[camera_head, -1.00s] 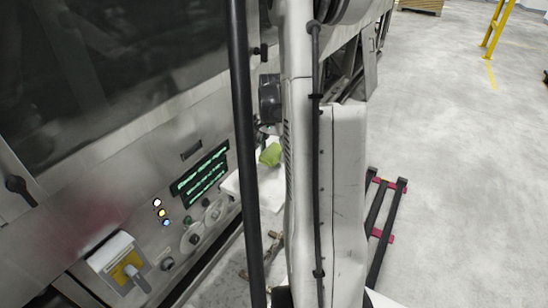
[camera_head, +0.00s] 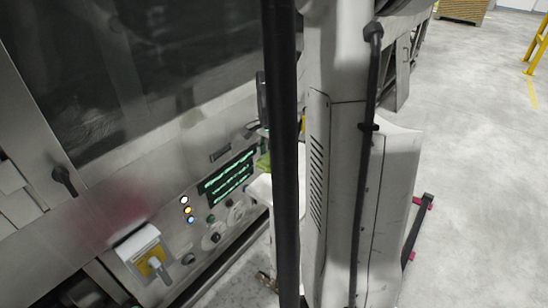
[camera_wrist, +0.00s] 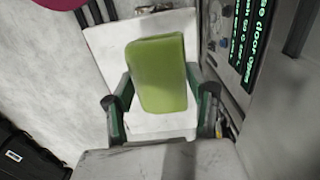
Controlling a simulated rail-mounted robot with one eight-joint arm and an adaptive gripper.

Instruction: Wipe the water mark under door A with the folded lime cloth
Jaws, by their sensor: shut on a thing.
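The folded lime cloth (camera_wrist: 158,75) is between the fingers of my gripper (camera_wrist: 160,92) in the wrist view. My gripper is shut on it, with a finger at each side. In the head view only a sliver of the lime cloth (camera_head: 263,162) shows beside a black pole; my gripper is hidden there. A large dark door window (camera_head: 150,65) fills the upper left; no letter is readable on it. A faint dull smudge (camera_head: 190,119) shows on the steel below the window. I cannot tell if it is the water mark.
A white tray-like surface (camera_wrist: 112,42) lies behind the cloth. A control panel with a green-lit display (camera_head: 228,173) and a yellow-and-white switch box (camera_head: 146,253) are on the machine front. A reddish blur (camera_head: 125,205) marks the steel. Open floor (camera_head: 480,130) lies right.

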